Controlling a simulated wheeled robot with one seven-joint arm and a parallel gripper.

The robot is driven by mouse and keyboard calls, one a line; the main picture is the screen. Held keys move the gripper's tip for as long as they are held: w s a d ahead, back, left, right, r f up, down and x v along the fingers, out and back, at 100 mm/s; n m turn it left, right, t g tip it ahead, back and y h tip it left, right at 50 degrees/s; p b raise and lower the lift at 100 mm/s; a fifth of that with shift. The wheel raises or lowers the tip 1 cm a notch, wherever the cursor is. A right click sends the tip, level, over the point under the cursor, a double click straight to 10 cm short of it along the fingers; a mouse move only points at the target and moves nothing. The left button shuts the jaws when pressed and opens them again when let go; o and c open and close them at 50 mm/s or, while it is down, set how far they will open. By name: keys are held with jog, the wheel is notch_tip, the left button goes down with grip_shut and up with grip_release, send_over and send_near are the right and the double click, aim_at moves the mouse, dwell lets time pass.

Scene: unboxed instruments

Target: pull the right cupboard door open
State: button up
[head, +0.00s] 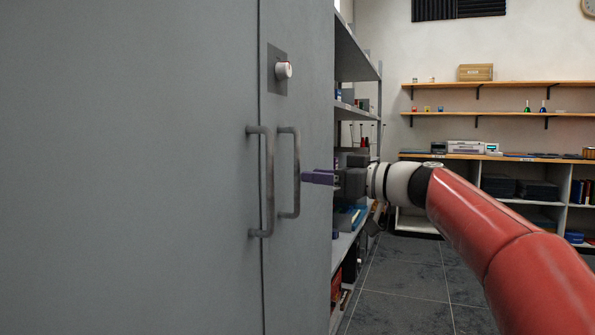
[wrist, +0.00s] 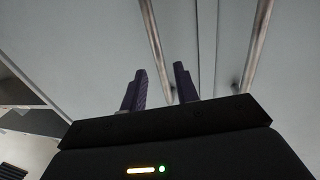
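The grey right cupboard door (head: 312,120) is flush with the left door (head: 130,170); a narrow seam divides them. The right door's vertical bar handle (head: 296,175) stands beside the left door's handle (head: 270,185). A white round knob on a dark plate (head: 283,70) sits above. My gripper (head: 306,178) is at mid-height of the right handle, just right of it in the head view. In the wrist view my gripper's purple fingers (wrist: 160,74) are apart, with the nearer bar handle (wrist: 155,45) showing in line with the gap. Whether they touch it I cannot tell.
An open shelf unit (head: 357,55) with assorted items stands right of the cupboard, close to my gripper. Wall shelves (head: 480,83) and a low bookcase (head: 520,200) line the back wall. The tiled floor (head: 405,290) between is clear.

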aim_at(299, 174)
jog(key=p+x, duration=0.1)
jog(key=x, duration=0.4)
jog(key=shift+w+a+p, duration=0.15)
jog(key=shift+a+p, duration=0.15)
grip_shut()
